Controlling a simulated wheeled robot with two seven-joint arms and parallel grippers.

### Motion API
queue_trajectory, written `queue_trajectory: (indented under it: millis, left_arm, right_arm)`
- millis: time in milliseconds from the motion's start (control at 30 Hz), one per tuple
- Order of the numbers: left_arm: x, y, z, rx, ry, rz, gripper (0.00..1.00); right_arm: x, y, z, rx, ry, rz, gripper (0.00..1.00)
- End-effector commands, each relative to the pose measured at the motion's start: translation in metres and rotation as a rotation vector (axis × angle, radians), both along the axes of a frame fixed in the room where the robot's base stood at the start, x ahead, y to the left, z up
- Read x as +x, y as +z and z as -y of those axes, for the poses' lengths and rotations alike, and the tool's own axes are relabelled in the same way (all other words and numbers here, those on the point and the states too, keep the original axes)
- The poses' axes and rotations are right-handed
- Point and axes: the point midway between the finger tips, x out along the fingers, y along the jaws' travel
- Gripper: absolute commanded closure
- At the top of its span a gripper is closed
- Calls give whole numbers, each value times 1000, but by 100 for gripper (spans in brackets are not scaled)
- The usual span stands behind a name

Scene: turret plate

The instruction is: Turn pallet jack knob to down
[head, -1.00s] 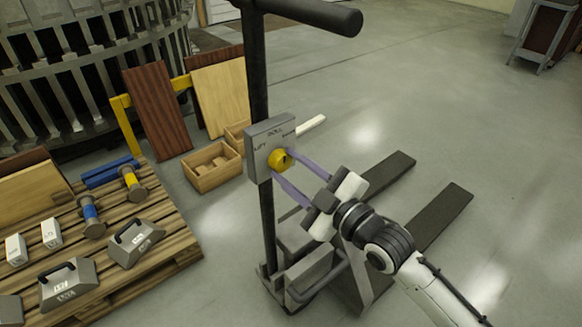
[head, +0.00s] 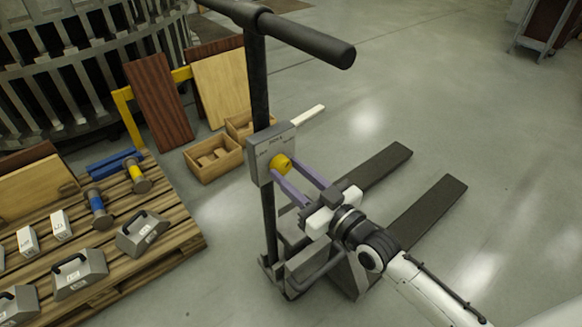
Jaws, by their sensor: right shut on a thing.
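The pallet jack (head: 262,90) stands upright in the middle, with a black column and a black cross handle on top. A grey plate (head: 262,158) with printed labels is fixed to the column; the labels are too small to read now. Where the knob's pointer stands is not clear. My left gripper is not in view.
A wooden pallet (head: 190,237) with grey weights, white blocks and coloured cylinders lies at the left. Small wooden boxes (head: 213,160) and leaning boards (head: 160,105) stand behind. The jack's forks (head: 428,213) extend right.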

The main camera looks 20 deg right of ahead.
Motion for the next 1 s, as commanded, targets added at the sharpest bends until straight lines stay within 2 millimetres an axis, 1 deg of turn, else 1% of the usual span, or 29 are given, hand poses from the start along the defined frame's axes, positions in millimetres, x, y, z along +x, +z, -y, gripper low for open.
queue_trajectory:
  millis: [100,300,800,833,900,933,1000]
  left_arm:
    - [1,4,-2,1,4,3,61]
    - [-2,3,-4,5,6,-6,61]
    - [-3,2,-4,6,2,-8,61]
    - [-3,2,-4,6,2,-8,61]
    - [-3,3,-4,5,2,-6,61]
    - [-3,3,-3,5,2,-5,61]
    - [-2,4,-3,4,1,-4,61]
  right_arm:
    - [0,0,0,49,1,-21,87]
    - [0,-1,0,99,1,-39,87]
    - [0,-2,0,119,1,-46,87]
    - [0,-2,0,118,1,-47,62]
    - [0,-1,0,119,1,-46,50]
    - [0,-1,0,118,1,-45,46]
    - [0,-1,0,117,1,-45,46]
